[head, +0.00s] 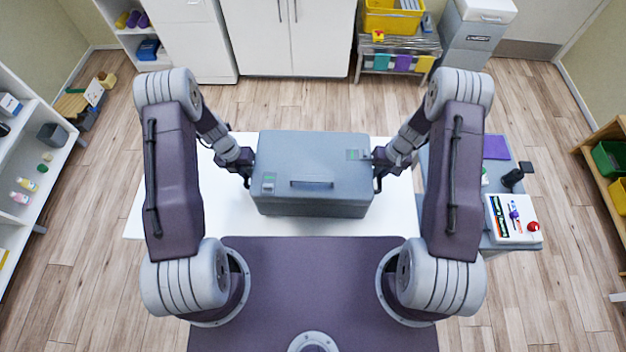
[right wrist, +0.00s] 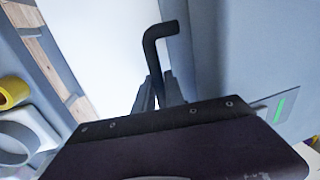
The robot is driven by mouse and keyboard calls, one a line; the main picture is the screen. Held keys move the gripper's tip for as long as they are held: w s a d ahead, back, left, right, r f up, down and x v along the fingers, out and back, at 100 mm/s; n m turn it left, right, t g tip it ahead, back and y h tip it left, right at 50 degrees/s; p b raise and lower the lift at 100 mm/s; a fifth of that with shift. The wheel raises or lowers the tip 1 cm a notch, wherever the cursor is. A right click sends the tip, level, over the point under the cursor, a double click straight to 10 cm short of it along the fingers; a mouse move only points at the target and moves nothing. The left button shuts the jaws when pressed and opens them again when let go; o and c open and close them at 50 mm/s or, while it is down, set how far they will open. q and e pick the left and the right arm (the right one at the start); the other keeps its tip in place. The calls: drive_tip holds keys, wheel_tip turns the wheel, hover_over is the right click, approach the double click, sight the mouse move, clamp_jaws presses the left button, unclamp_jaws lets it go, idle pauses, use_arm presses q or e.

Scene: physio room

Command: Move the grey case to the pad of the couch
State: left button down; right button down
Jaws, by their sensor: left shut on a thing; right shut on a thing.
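The grey case (head: 314,170) is between my two grippers in the head view, over a white table top (head: 150,215). A dark handle lies on its lid and small labels sit near two corners. My left gripper (head: 246,168) is shut on the case's left side handle. My right gripper (head: 378,168) is shut on its right side handle. In the right wrist view the dark bent handle (right wrist: 156,60) rises between the fingers, beside the case's grey wall (right wrist: 245,50). I cannot tell whether the case rests on the table or hangs just above it. No couch pad can be made out for sure.
A grey trolley (head: 475,235) at the right holds a white box with a red knob (head: 515,220) and a purple item (head: 496,147). White shelves (head: 30,150) stand at the left, white cabinets (head: 290,35) at the back.

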use_arm(q)
drive_tip(key=shift+w+r, duration=0.1)
drive_tip(key=shift+r, duration=0.05)
use_arm(e)
drive_tip(key=shift+w+r, duration=0.1)
idle(0.4)
